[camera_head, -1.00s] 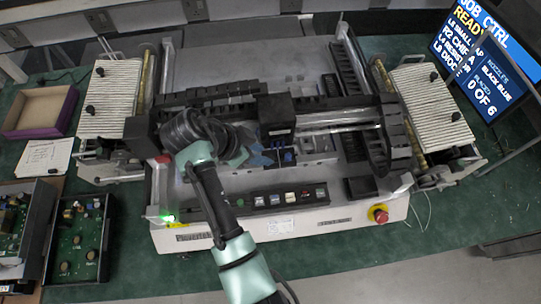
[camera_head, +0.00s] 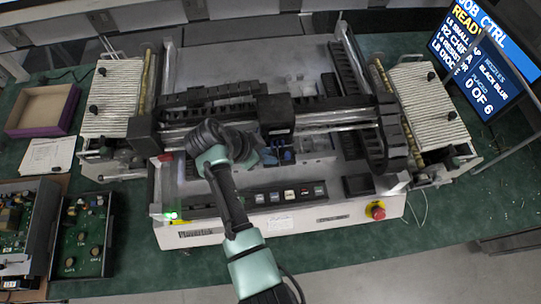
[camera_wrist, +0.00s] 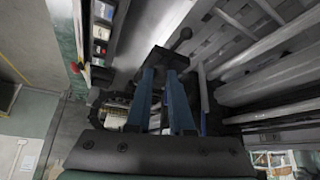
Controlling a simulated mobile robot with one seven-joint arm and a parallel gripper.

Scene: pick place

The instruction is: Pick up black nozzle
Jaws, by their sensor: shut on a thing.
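In the wrist view, my gripper (camera_wrist: 164,72) has two blue fingers shut on a small black piece, the black nozzle (camera_wrist: 168,58). A dark stem with a round end shows just past the fingertips. In the head view, my gripper (camera_head: 268,156) is over the middle of the pick-and-place machine (camera_head: 330,220), in front of its black head (camera_head: 276,113). The nozzle cannot be made out there, as my wrist and the gantry crowd that spot. Blue parts (camera_head: 284,154) stand just right of the fingers.
The black gantry beam (camera_head: 340,112) crosses behind my gripper. Ribbed feeder banks (camera_head: 112,95) and (camera_head: 428,100) flank the machine. A red stop button (camera_head: 377,211) is at its front right. A purple-edged box (camera_head: 42,110) and open circuit-board cases (camera_head: 82,235) lie at left.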

